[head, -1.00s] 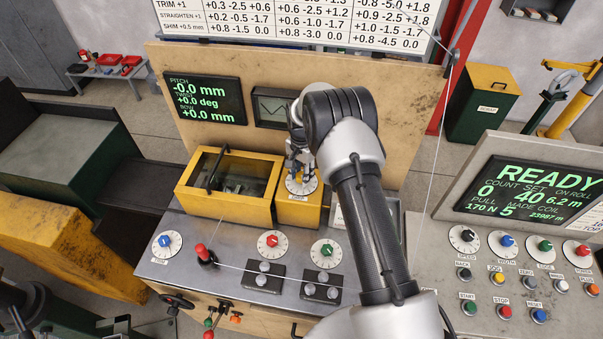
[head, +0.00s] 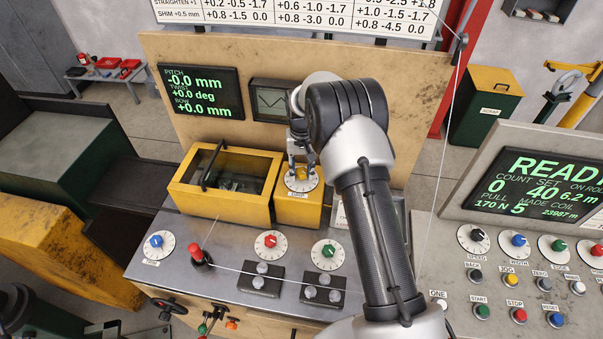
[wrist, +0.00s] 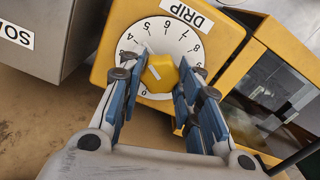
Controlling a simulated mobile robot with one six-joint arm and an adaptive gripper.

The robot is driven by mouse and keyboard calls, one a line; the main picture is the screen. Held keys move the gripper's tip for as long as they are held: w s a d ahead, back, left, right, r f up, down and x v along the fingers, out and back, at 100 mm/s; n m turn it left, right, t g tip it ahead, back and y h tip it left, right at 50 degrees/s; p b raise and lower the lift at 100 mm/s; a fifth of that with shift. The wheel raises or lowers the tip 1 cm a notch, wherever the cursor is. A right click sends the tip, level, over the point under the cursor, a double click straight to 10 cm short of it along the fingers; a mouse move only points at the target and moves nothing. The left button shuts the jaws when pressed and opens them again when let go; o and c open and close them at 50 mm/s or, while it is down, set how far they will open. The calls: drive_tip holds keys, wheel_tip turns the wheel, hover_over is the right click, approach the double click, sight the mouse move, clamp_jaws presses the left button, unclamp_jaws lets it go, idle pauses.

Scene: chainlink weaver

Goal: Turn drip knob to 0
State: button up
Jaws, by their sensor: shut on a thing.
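The drip knob (wrist: 160,73) is yellow with a short white mark, in the middle of a white dial (wrist: 158,38) numbered around its rim. The dial is on a yellow box labelled DRIP (wrist: 187,13). In the wrist view my gripper (wrist: 164,78) has its blue-padded fingers on both sides of the knob, shut on it. The knob's white mark lies toward its left side; I cannot tell exactly which number it points to.
A yellow box with a glass lid and dark handle (head: 225,180) stands left of the dial. A grey box (wrist: 40,35) with a partly cut-off label is beside it in the wrist view. Blue, red (head: 271,243) and green knobs sit on the panel in front.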

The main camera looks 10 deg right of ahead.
drive_tip(key=n+b, duration=0.2)
drive_tip(key=n, duration=0.3)
drive_tip(key=shift+n, duration=0.3)
drive_tip(key=n+b, duration=0.1)
drive_tip(key=n, duration=1.1)
drive_tip(key=shift+n+b, duration=0.3)
drive_tip(key=shift+b, duration=0.1)
drive_tip(key=n, duration=0.5)
drive_tip(key=shift+n, duration=0.3)
drive_tip(key=o, duration=1.1)
drive_tip(key=shift+r, duration=0.1)
